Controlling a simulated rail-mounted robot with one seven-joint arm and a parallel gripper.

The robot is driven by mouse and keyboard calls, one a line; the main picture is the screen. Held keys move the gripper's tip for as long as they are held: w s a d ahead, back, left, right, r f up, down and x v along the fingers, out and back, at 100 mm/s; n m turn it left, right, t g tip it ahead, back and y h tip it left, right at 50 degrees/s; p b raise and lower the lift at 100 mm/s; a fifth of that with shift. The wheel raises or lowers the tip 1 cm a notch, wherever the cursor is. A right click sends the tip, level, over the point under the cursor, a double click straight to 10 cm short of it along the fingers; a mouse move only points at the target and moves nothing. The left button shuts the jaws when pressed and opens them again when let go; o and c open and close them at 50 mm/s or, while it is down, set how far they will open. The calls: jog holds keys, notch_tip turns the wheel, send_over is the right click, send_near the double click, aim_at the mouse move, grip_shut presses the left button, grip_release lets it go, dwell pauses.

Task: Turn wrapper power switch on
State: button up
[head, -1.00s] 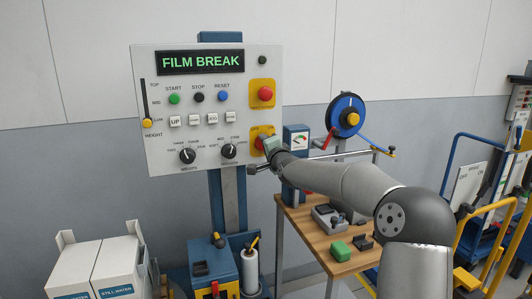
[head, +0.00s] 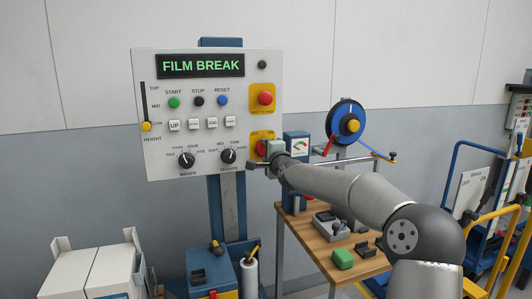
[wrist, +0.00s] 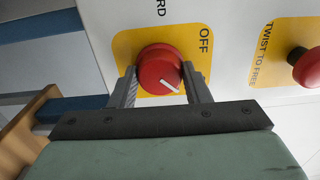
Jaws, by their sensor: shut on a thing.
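The wrapper power switch is a round red knob (head: 261,148) on a yellow plate at the lower right of the control panel (head: 150,165). In the wrist view the red knob (wrist: 154,66) shows a white pointer line slanting to the lower right. The word OFF stands at its upper right on the plate. My gripper (head: 267,151) is at the knob. In the wrist view my gripper (wrist: 160,80) has one finger on each side of the knob, shut on it. In the head view my gripper partly hides the knob and its plate.
A red emergency button (head: 265,97) sits above the knob and also shows in the wrist view (wrist: 306,66). The panel's display (head: 200,65) reads FILM BREAK. Right of the panel are a gauge box (head: 297,144), a blue reel (head: 347,120) and a wooden table (head: 325,262).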

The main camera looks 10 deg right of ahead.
jog(key=o, duration=1)
jog(key=s+d+b, duration=0.2)
jog(key=s, duration=1.5)
jog(key=shift+d, duration=0.4)
jog(key=shift+s, duration=0.1)
